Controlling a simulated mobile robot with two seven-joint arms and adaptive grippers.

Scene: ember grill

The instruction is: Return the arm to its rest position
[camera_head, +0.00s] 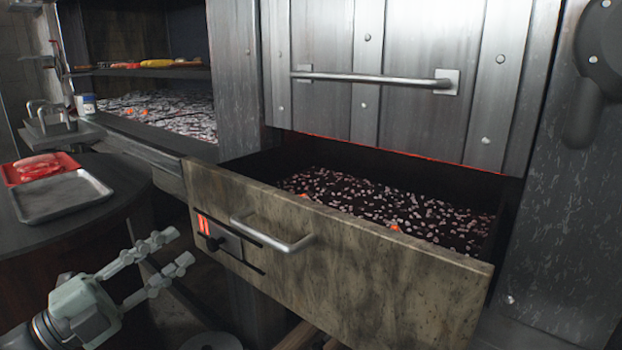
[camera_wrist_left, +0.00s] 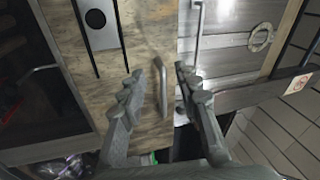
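My left gripper (camera_head: 170,262) is at the lower left in the head view, its two fingers apart and nothing between them. It is to the left of the open drawer (camera_head: 330,265) and apart from the drawer's metal handle (camera_head: 272,236). In the left wrist view the open left gripper (camera_wrist_left: 160,80) points at the wooden drawer front (camera_wrist_left: 150,30), with the handle (camera_wrist_left: 159,85) showing between and beyond the fingertips. My right gripper is not in view.
The open drawer holds greyish coals with a few glowing bits. A closed metal door with a bar handle (camera_head: 375,79) is above it. At left, a round table (camera_head: 120,190) carries a metal tray (camera_head: 62,196) and a red tray with meat (camera_head: 40,167). Grill shelf food (camera_head: 158,63) lies behind.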

